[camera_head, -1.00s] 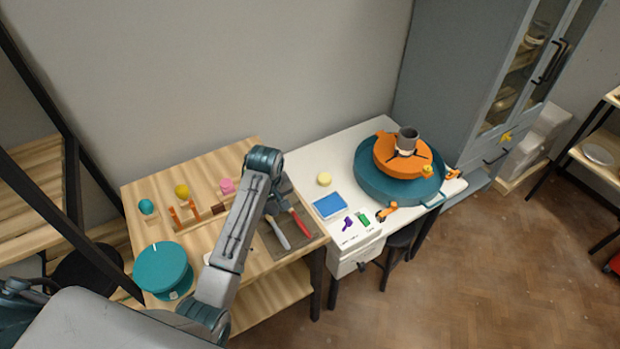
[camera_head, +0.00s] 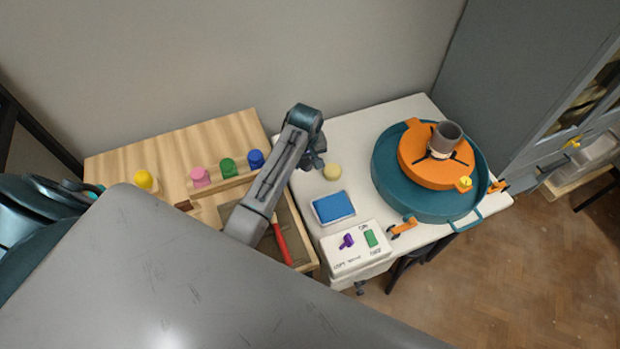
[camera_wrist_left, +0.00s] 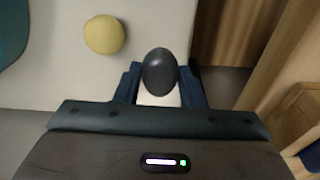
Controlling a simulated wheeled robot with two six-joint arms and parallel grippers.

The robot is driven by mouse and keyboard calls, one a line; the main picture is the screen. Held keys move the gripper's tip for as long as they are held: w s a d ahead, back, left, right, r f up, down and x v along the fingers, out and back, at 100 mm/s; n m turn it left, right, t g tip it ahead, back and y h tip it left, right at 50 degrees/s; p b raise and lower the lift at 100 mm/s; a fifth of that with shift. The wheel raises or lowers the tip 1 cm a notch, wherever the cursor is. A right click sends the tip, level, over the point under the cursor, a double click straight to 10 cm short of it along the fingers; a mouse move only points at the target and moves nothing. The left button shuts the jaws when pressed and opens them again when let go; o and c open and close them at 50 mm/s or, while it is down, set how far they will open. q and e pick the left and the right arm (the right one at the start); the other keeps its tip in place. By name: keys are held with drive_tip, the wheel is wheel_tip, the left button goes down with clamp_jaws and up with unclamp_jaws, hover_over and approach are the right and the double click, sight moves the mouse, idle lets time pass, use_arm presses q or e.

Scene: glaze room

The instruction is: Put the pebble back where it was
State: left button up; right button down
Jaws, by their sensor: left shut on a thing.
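My left gripper (camera_wrist_left: 160,85) is shut on a dark grey, smooth oval pebble (camera_wrist_left: 159,71), which shows between its two fingers in the left wrist view. In the head view the left gripper (camera_head: 315,160) hangs over the left edge of the white table (camera_head: 365,122), just left of a round pale yellow thing (camera_head: 332,172). I cannot make out the pebble in the head view. In the left wrist view the round yellow thing (camera_wrist_left: 104,34) lies on the white top, up and left of the pebble, apart from it. My right gripper is not in view.
A blue pad in a tray (camera_head: 333,207) and a white box (camera_head: 357,254) with purple and green parts are nearby. A teal basin (camera_head: 384,172) with an orange wheel and grey cup (camera_head: 445,136) stands right. The wooden table (camera_head: 120,166) holds coloured knobs.

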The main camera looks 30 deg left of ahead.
use_arm(q)
drive_tip(key=p, duration=0.1)
hover_over(305, 183)
drive_tip(key=f, duration=0.4)
drive_tip(key=shift+s+d+f, duration=0.1)
drive_tip(key=shift+s+d, duration=0.05)
drive_tip(key=shift+s, duration=0.05)
drive_tip(key=shift+s+f, duration=0.1)
drive_tip(key=shift+f, duration=0.55)
drive_tip(key=f, duration=0.1)
drive_tip(key=f+p, duration=0.1)
drive_tip(key=f, duration=0.1)
drive_tip(key=shift+w+f, duration=0.2)
drive_tip(key=shift+f, duration=0.1)
drive_tip(key=shift+s+f, duration=0.1)
drive_tip(key=shift+f, duration=0.2)
drive_tip(key=o, duration=0.9)
drive_tip(key=shift+r, duration=0.15)
